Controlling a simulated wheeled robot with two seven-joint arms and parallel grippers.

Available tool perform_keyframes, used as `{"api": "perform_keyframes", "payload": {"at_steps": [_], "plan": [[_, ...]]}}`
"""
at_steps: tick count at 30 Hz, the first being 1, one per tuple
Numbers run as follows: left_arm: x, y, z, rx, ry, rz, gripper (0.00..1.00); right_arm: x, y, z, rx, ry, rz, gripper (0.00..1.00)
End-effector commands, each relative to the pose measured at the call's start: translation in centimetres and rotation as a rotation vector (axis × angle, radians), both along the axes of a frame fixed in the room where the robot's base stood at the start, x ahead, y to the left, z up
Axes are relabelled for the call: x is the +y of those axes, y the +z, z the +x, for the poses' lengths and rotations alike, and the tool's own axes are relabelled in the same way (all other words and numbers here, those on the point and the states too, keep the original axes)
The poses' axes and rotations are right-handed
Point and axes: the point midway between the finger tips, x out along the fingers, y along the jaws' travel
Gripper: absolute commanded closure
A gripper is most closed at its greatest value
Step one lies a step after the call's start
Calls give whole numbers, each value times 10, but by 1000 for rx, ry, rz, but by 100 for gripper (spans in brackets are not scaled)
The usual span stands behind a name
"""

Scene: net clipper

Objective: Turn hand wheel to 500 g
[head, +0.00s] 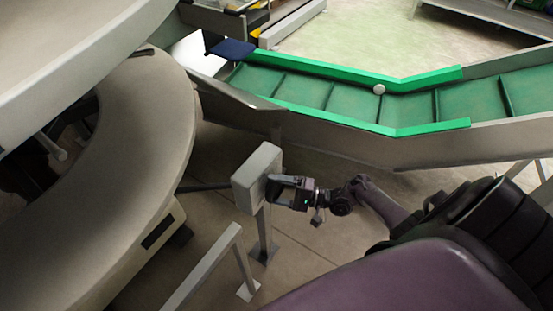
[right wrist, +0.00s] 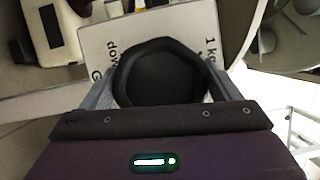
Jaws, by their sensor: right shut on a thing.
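The black round hand wheel (right wrist: 163,78) is mounted on the face of a light panel (right wrist: 98,42) in the right wrist view. Printed text shows around it, partly covered: "dow", a "G" and "1 k". No 500 g mark or pointer can be made out. In the head view the panel is the grey box (head: 252,172) on a post. My right gripper (head: 275,187) is at the box's right-hand face. Its fingers lie on both sides of the wheel and are shut on it. In the head view the gripper hides the wheel. My left gripper is not in view.
A green conveyor (head: 345,103) with metal sides runs behind the box. A large curved beige machine part (head: 150,130) stands to the left. A grey rail (head: 205,265) stands in front of the box. Some floor is clear below the conveyor.

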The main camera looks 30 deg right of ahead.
Motion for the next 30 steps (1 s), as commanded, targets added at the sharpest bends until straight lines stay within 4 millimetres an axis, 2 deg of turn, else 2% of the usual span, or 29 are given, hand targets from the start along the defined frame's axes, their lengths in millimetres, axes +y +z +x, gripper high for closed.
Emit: {"api": "perform_keyframes", "payload": {"at_steps": [9, 23, 24, 27, 30], "plan": [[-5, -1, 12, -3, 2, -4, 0, 1, -1, -1, 41, 2, 89, 39], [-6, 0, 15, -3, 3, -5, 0, 1, -1, -1, 45, 2, 99, 39], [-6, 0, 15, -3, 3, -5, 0, 1, -1, -1, 45, 2, 99, 14], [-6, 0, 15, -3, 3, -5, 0, 1, 0, -1, 44, 1, 98, 1], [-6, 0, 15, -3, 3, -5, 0, 1, 0, -1, 42, 1, 98, 0]]}}
